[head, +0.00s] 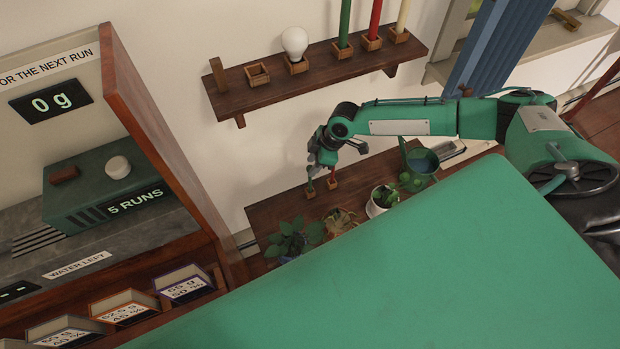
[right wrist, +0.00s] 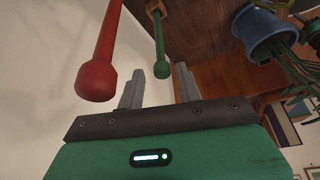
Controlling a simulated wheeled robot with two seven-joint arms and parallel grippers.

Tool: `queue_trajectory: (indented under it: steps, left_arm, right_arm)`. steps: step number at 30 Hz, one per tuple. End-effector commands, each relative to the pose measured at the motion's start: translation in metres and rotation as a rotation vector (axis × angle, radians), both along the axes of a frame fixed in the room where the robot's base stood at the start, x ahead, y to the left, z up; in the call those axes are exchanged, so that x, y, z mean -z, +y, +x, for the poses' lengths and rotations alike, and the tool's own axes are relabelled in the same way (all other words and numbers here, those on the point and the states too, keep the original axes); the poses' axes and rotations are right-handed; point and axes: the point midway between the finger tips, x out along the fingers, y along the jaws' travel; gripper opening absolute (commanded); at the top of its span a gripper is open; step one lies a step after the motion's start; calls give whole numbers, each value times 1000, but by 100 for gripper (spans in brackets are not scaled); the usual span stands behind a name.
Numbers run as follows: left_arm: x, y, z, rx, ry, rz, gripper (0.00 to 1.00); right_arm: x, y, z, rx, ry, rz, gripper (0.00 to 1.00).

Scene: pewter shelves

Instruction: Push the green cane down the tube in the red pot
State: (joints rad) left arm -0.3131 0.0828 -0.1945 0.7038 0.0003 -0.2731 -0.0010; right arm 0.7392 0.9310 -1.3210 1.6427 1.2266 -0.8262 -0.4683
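My right gripper (head: 322,160) is open above the lower wooden shelf. A short green rod (head: 310,189) and a short red rod (head: 333,180) stand there in small wooden blocks. In the right wrist view, the green rod's knob (right wrist: 161,69) shows in the gap between the spread fingers (right wrist: 158,90); I cannot tell whether it touches them. The red rod's knob (right wrist: 97,80) is outside the fingers, to the left. A long green cane (head: 344,24) stands on the upper shelf. I cannot make out a red pot or a tube. My left gripper is not in view.
The upper shelf (head: 325,74) also holds a red cane (head: 375,18), a cream cane (head: 402,15) and a white bulb (head: 295,41). The lower shelf holds several plants, a white pot (head: 374,209) and a teal watering can (head: 422,160). A blue pot (right wrist: 264,32) shows in the wrist view.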

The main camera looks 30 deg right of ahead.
Motion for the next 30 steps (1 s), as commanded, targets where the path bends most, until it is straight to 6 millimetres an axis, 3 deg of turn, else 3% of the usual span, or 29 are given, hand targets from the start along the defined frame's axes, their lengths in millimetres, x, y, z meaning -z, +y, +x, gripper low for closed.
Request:
queue_trajectory:
  steps: [7, 16, 22, 30]
  left_arm:
    - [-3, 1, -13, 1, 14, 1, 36]
    - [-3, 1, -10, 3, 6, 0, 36]
    - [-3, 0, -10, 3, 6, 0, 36]
    - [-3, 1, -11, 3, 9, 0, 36]
  right_arm:
    - [31, 16, 4, 0, 1, 0, 36]
    - [37, 17, 5, 0, 0, 0, 36]
    - [36, 17, 5, 0, 0, 0, 0]
    - [36, 17, 5, 0, 0, 0, 0]
